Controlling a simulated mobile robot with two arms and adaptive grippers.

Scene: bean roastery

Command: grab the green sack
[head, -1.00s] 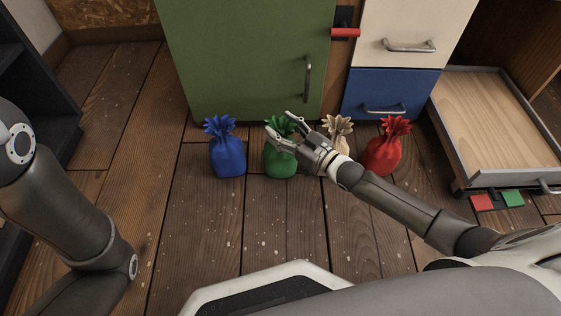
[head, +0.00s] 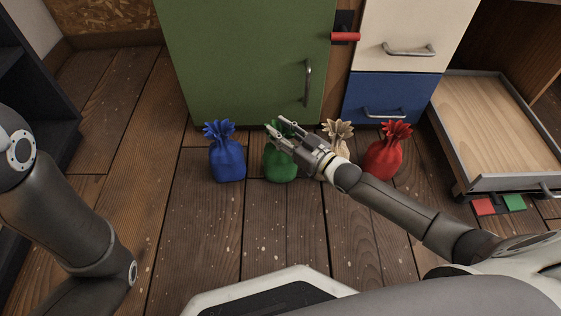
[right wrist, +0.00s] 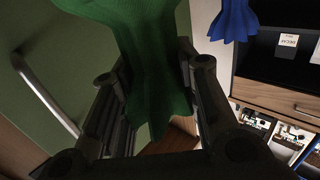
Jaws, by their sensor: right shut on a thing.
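The green sack (head: 280,167) stands upright on the wooden floor in front of the green cabinet door, between the blue sack and the cream sack. My right gripper (head: 276,131) is at its gathered top, with the fingers shut on the neck. In the right wrist view the green sack (right wrist: 150,60) fills the gap between the two fingers. The gripper and arm hide part of the sack's top in the head view. My left arm is at the left edge, but its gripper is out of view.
A blue sack (head: 227,160) stands to the left. A cream sack (head: 338,134), partly behind my arm, and a red sack (head: 384,158) stand to the right. The green cabinet door (head: 250,60) is close behind. An open drawer (head: 500,130) juts out at right. Floor in front is clear.

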